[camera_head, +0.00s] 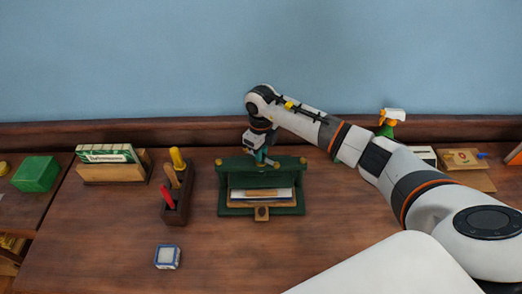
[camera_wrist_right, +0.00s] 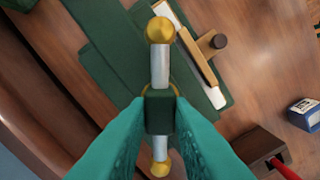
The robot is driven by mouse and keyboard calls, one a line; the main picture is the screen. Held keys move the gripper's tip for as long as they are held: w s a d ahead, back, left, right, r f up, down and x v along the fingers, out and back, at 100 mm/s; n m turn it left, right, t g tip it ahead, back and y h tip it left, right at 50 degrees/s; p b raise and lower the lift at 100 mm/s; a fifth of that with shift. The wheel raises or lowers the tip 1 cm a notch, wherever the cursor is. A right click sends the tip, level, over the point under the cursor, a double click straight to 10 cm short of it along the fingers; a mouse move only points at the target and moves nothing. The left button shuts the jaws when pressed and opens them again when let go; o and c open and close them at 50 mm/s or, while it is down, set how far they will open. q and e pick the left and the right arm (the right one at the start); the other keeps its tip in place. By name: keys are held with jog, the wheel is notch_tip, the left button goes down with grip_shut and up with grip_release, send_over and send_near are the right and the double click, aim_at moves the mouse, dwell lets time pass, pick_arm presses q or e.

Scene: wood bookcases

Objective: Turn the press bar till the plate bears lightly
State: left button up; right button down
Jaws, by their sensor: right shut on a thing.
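The dark green press (camera_head: 229,192) stands upright on the desk in the head view, with a light stack (camera_head: 275,193) lying inside its frame. In the right wrist view the press bar (camera_wrist_right: 161,65) is a silver rod with a gold ball at each end and a dark green block at its middle. My right gripper (camera_head: 262,161) is over the top of the press. Its teal fingers (camera_wrist_right: 159,115) are shut on the bar's middle block. Whether the plate touches the stack cannot be told. My left gripper is in neither view.
A dark holder (camera_head: 178,206) with red- and yellow-handled tools stands left of the press. A small blue-white block (camera_head: 167,256) lies in front. A card box (camera_head: 112,170) and a green box (camera_head: 36,174) are farther left. A spray bottle (camera_head: 388,123) stands behind my right arm.

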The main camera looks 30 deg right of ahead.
jog(key=shift+m, duration=0.4)
jog(key=shift+m+b, duration=0.65)
jog(key=shift+m, duration=0.35)
jog(key=m, duration=0.2)
jog(key=shift+m+b, duration=0.3)
jog(key=shift+b, duration=0.1)
jog(key=m+b, duration=0.1)
jog(key=m, duration=0.9)
jog(key=shift+r+m+b, duration=0.1)
jog(key=shift+m+b, duration=0.3)
jog(key=shift+w+m, duration=0.1)
jog(key=shift+m, duration=1.7)
jog(key=c, duration=1.3)
grip_release()
